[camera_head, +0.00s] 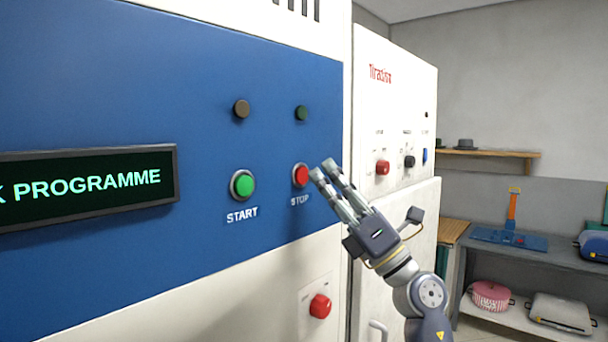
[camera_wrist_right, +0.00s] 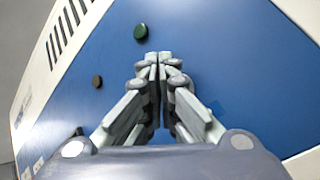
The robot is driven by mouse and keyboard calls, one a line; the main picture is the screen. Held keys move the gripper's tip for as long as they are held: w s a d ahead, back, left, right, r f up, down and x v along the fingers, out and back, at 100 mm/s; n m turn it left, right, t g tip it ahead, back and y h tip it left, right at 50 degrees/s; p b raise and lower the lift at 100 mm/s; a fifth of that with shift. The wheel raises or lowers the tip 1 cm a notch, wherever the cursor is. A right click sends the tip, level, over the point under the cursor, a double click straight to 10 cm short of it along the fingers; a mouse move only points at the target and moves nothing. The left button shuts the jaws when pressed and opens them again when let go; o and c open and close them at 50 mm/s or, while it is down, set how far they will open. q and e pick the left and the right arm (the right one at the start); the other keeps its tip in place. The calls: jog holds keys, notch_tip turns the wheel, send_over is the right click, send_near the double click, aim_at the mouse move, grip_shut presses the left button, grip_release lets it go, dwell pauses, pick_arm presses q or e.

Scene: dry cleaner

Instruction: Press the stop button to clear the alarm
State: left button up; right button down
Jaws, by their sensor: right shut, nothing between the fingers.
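The red stop button (camera_head: 300,175) sits on the blue panel above the label STOP. The green start button (camera_head: 242,185) is to its left, above the label START. My right gripper (camera_head: 324,169) is shut and empty, its fingertips just right of the stop button in the head view; I cannot tell whether they touch the panel. In the right wrist view the gripper (camera_wrist_right: 158,58) points at the blue panel, and the stop button does not show. The display (camera_head: 90,186) reads "K PROGRAMME" in green, cut off at the left. My left gripper is out of view.
Two dark lamps, a brown one (camera_head: 241,109) and a green one (camera_head: 301,113), sit above the buttons. A red knob (camera_head: 320,306) is on the white panel below. A white machine (camera_head: 395,110) with knobs stands at the right. Shelves (camera_head: 540,250) are beyond.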

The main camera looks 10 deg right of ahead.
jog(key=s+d, duration=0.1)
jog(key=s, duration=0.1)
jog(key=s+d+p, duration=0.1)
jog(key=s+d, duration=0.1)
jog(key=shift+p, duration=0.3)
dwell(0.7)
